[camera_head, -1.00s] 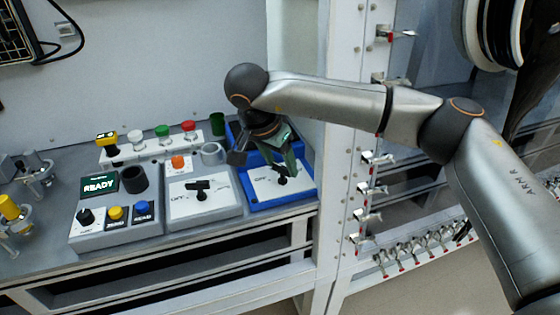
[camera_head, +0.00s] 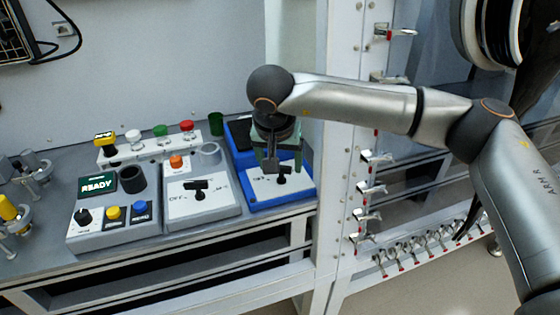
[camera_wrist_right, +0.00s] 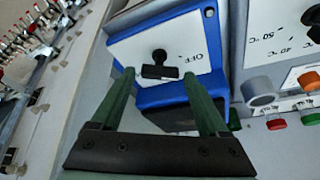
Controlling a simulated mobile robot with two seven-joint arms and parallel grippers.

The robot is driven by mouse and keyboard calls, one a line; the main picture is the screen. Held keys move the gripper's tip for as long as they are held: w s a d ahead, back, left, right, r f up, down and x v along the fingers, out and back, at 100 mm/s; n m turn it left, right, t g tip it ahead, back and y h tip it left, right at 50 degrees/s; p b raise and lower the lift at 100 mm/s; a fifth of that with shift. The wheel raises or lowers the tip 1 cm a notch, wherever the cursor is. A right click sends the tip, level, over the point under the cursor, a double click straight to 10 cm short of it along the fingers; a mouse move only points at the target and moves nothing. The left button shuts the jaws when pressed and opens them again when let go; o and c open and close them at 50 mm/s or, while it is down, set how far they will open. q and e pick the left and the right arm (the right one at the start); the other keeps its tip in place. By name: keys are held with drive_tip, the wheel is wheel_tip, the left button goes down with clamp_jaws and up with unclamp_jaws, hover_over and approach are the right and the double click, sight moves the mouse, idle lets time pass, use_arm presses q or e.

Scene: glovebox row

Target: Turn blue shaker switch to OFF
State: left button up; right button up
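The blue shaker (camera_head: 250,201) stands at the right end of the bench, with a white top panel and a black switch (camera_head: 282,180). In the right wrist view the shaker's blue housing (camera_wrist_right: 176,97) surrounds the white panel, and the black switch (camera_wrist_right: 160,67) has a bar handle beside the printed OFF. My right gripper (camera_head: 284,172) is over the shaker, its green fingers pointing down. In the wrist view the fingers (camera_wrist_right: 156,80) are wide apart, one on each side of the switch, with nothing between them gripped. Contact cannot be told. My left gripper is not in view.
Left of the shaker is a grey unit (camera_head: 205,211) with a similar black switch (camera_head: 196,186). Further left is a console with a READY display (camera_head: 97,184). A white post (camera_head: 340,130) with clamps stands close on the right.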

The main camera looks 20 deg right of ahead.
drive_tip(key=shift+o, duration=0.7)
drive_tip(key=v, duration=1.2)
drive_tip(key=shift+r, duration=0.25)
drive_tip(key=shift+s+a, duration=0.1)
